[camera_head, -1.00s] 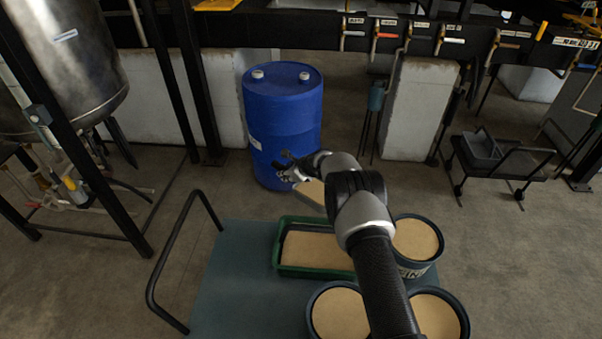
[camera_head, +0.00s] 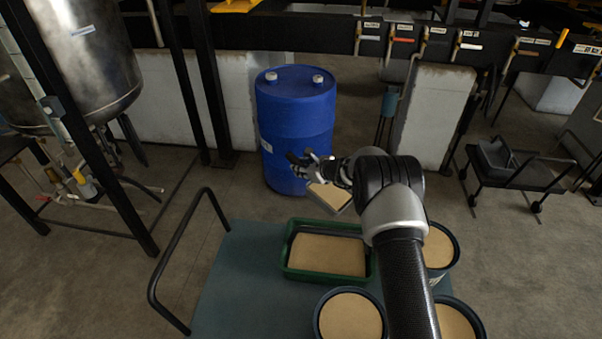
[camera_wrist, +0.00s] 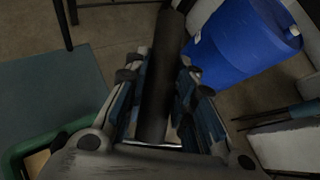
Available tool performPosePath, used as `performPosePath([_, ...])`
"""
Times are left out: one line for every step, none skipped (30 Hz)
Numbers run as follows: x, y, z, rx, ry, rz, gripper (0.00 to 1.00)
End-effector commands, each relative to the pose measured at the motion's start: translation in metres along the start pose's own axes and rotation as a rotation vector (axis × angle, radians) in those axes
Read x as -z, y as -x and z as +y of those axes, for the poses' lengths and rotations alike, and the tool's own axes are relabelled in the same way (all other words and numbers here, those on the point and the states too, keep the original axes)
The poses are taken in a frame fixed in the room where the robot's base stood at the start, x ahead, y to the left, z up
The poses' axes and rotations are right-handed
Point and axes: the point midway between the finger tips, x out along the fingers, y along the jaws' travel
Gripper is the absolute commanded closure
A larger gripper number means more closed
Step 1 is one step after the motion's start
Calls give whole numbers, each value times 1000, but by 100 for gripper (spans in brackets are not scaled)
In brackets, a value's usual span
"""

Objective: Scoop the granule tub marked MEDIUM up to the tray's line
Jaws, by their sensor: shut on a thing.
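My gripper (camera_head: 312,163) is shut on the dark handle (camera_wrist: 163,85) of a scoop. The scoop's pan (camera_head: 330,196) shows tan granules in the head view and is held above the cart's far edge, beyond the tray. The green tray (camera_head: 288,262) sits on the cart and holds a wide, level-looking bed of tan granules; I cannot make out its line. Three round tubs of tan granules stand at the right: one tub (camera_head: 350,316) in front, another (camera_head: 455,322) at the lower right, and one (camera_head: 440,247) behind my arm. Their markings are not readable now.
A blue-grey cart (camera_head: 235,285) with a black rail handle (camera_head: 178,245) carries the tray and tubs. A blue drum (camera_head: 296,120) stands just beyond the scoop. A black trolley (camera_head: 515,170) is at the right. The cart's left side is clear.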

Motion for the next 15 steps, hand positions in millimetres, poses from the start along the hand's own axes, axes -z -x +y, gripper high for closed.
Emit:
performPosePath([0, 1, -1, 1, -4, -15, 100])
performPosePath([-1, 2, 0, 1, -4, -22, 100])
performPosePath([-2, 3, -1, 2, -7, -33, 100])
performPosePath([-3, 4, -1, 3, -8, -40, 100])
performPosePath([-3, 5, -1, 3, -8, -47, 100])
performPosePath([-4, 7, -1, 4, -11, -58, 100])
performPosePath([-5, 8, -2, 5, -11, -65, 100])
performPosePath([-6, 9, -3, 7, -12, -73, 100])
performPosePath([-6, 11, -3, 9, -15, -84, 100])
performPosePath([-7, 12, -3, 10, -15, -91, 100])
performPosePath([-7, 13, -4, 13, -16, -99, 100])
performPosePath([-8, 15, -4, 15, -18, -110, 100])
performPosePath([-9, 16, -4, 15, -20, -121, 100])
performPosePath([-10, 18, -5, 16, -22, -132, 100])
performPosePath([-11, 20, -5, 16, -24, -146, 100])
